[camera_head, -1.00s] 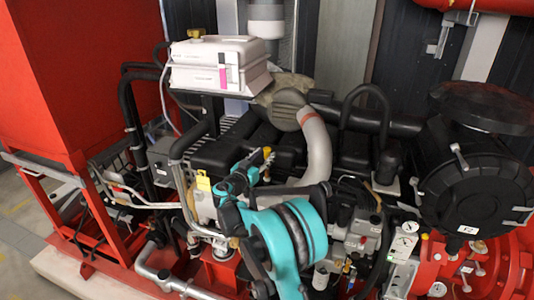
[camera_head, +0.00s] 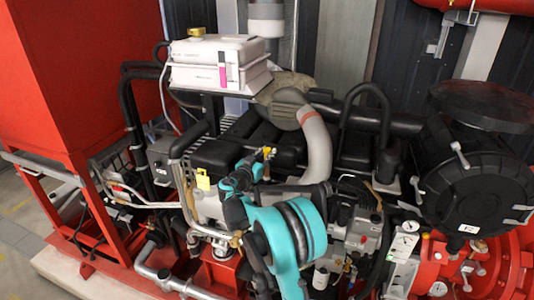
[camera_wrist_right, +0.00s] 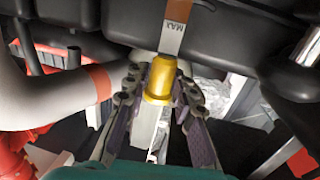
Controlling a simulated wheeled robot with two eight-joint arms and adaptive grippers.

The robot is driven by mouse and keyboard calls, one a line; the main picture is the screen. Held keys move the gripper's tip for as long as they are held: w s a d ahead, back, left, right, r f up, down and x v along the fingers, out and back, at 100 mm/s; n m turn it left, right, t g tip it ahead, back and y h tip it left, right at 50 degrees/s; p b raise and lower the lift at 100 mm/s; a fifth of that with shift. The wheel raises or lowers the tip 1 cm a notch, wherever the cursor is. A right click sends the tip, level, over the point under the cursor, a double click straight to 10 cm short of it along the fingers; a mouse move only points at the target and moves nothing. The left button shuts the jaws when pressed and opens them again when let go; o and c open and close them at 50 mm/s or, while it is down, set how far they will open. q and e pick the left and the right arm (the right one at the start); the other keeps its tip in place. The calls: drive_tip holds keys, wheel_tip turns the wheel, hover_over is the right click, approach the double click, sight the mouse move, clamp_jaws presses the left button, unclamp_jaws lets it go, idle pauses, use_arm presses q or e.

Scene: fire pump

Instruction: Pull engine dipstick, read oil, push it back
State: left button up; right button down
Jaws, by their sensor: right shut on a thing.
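The dipstick's yellow handle (camera_head: 268,152) shows small beside the black engine cover in the head view. In the wrist view the yellow handle (camera_wrist_right: 160,78) sits between the two fingers of my right gripper (camera_wrist_right: 158,92), which is shut on it. A flat metal strip (camera_wrist_right: 174,28) marked with what looks like "MAX" extends from the handle to the top edge of the wrist view. The strip's far end is out of frame, and I cannot tell whether it is in its tube. My right gripper (camera_head: 258,160) is also in the head view. My left gripper is not in view.
A grey hose (camera_head: 317,145) curves close to the right of the gripper. The black engine cover (camera_head: 215,153) lies behind it. A yellow piece (camera_head: 203,180) is to the left. A white box (camera_head: 220,62) stands above, and a round black housing (camera_head: 477,185) is at right.

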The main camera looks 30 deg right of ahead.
sight(267, 171)
wheel_tip(267, 171, down, 8)
drive_tip(key=b, duration=0.5)
drive_tip(key=shift+f, duration=0.2)
drive_tip(key=c, duration=1.3)
unclamp_jaws()
drive_tip(key=shift+c, duration=0.2)
drive_tip(key=v, duration=1.2)
drive_tip(key=shift+a, duration=0.1)
